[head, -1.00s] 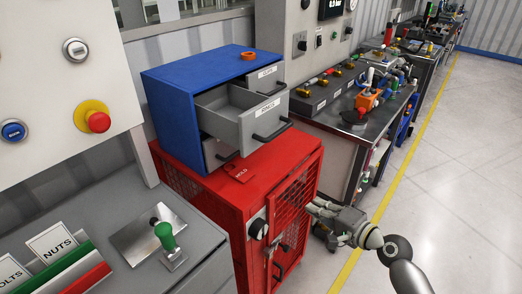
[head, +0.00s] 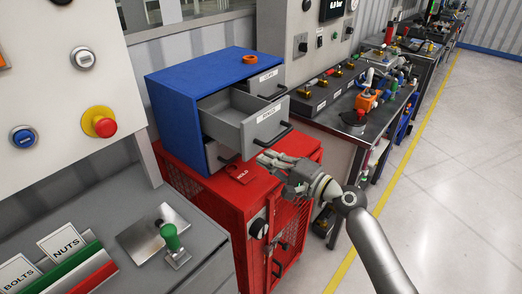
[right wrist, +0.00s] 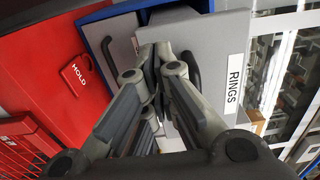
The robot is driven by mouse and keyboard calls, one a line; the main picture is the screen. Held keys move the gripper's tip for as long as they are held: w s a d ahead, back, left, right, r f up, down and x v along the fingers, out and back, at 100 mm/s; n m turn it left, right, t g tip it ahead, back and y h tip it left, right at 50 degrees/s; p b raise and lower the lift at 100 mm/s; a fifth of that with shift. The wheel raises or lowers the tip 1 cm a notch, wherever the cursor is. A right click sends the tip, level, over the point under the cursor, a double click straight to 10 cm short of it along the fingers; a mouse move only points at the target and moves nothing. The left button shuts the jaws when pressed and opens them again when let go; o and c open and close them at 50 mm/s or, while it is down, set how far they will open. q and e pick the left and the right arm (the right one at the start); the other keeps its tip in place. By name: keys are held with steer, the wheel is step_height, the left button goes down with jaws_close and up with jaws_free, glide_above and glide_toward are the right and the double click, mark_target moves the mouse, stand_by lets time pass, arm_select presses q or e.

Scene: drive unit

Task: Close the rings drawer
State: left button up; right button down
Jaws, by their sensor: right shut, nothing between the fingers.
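The rings drawer (head: 250,132) is a grey drawer pulled far out of the blue cabinet (head: 175,110). Its front carries a white label and a dark handle; the label reads RINGS in the right wrist view (right wrist: 233,83). My right gripper (head: 267,159) is shut and empty, just below and in front of the drawer front. In the right wrist view its fingers (right wrist: 156,58) overlap the drawer front near the dark handle (right wrist: 191,66); I cannot tell whether they touch. My left gripper is not in view.
The cabinet stands on a red cage locker (head: 215,200) with a red HOLD tag (head: 240,173). Another labelled drawer (head: 266,82) above and one below stand slightly out. An orange ring (head: 249,58) lies on top. Open floor is at right.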

steer(key=shift+p+x, duration=0.3)
steer(key=shift+x, duration=0.95)
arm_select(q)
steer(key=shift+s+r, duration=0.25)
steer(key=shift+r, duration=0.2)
arm_select(e)
steer(key=shift+w+a, duration=0.15)
